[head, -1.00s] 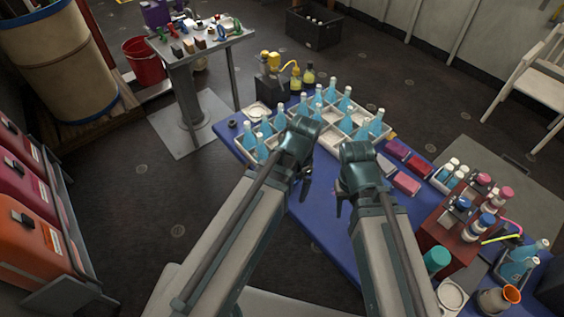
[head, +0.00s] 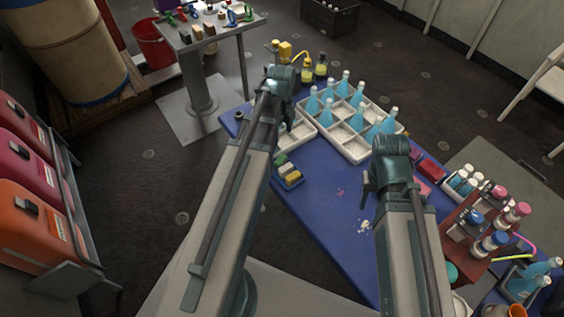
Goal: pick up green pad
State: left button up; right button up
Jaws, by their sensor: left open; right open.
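The green pad (head: 281,160) lies at the far end of a small row of pads on the blue table, beside a yellow pad (head: 289,169). It is small and partly close to my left forearm's edge in the picture. My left gripper (head: 287,112) is open and empty, over the far left part of the table, further from me than the pad. My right gripper (head: 370,196) is open and empty, over the right part of the table, well right of the pad. Its fingers are small and partly hidden.
A white divided tray (head: 350,143) with several blue bottles stands behind. A second white tray (head: 300,133) is partly hidden by my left arm. A red rack (head: 462,232) with capped bottles stands right. White crumbs (head: 364,226) lie on the blue table (head: 325,205), whose middle is mostly clear.

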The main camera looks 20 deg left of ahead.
pick_arm(q)
jog(key=b, duration=0.8)
send_over(281, 159)
jog(key=f, duration=0.8)
jog(key=shift+s+d+f, duration=0.2)
jog(key=shift+s+f, duration=0.05)
jog(key=shift+s, duration=0.05)
pick_arm(e)
notch_tip(281, 159, down, 8)
jog(key=shift+f, duration=0.2)
pick_arm(q)
jog(key=f+b, duration=0.5)
jog(key=shift+w+a+f, duration=0.15)
jog(key=shift+w+a, duration=0.1)
pick_arm(e)
notch_tip(281, 159, down, 5)
jog(key=shift+f, duration=0.15)
pick_arm(q)
jog(key=c, duration=1.5)
jog(key=shift+r, duration=0.25)
pick_arm(e)
jog(key=shift+r, duration=0.2)
